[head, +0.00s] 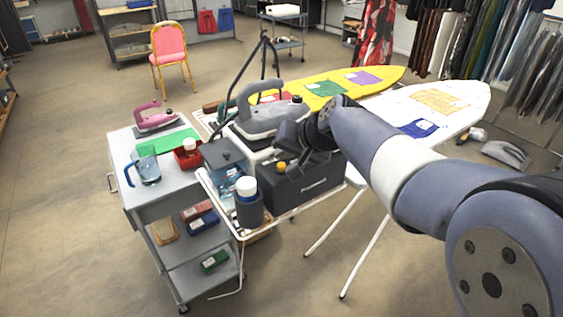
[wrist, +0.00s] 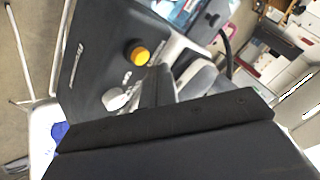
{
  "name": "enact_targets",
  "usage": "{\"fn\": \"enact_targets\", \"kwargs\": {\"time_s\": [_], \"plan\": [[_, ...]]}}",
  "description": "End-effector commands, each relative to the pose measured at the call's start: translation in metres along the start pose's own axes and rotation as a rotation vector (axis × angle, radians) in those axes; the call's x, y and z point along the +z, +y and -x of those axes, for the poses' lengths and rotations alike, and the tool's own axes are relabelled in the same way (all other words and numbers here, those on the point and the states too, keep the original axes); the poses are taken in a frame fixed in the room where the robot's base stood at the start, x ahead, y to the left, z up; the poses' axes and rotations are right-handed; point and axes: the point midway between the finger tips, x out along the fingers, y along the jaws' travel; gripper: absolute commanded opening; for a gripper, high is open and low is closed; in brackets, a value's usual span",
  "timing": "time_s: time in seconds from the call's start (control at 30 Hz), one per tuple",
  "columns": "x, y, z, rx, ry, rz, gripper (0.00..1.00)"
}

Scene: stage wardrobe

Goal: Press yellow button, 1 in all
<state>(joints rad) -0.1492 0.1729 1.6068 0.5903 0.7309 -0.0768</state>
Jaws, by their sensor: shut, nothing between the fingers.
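The yellow button (wrist: 137,54) is a round orange-yellow knob on the dark front panel of a black steam station box (wrist: 95,50). In the head view the button (head: 281,167) shows on the box (head: 305,188), just below my gripper (head: 286,148). My gripper is shut and empty. In the wrist view its dark fingers (wrist: 160,80) point toward the panel, beside the button and apart from it in the picture. The exact gap is hard to tell. A pale knob (wrist: 115,98) sits on the same panel near the button.
A grey iron (head: 272,118) stands behind the box. A blue-grey water tank (head: 226,165) and a dark cup with a white lid (head: 247,200) stand left of it. A grey cart (head: 150,205) is farther left. Ironing boards (head: 460,105) extend behind my arm.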

Motion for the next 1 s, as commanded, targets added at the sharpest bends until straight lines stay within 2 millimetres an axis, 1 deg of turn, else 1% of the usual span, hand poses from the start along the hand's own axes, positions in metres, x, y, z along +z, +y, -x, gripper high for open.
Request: {"fn": "enact_targets", "kwargs": {"time_s": [0.27, 0.73, 1.0], "plan": [[-0.003, -0.003, 0.004, 0.0, 0.001, 0.0, 0.0], [-0.025, -0.025, 0.035, 0.0, 0.001, 0.0, 0.0], [-0.025, -0.025, 0.035, 0.0, 0.0, 0.0, 0.0]]}}
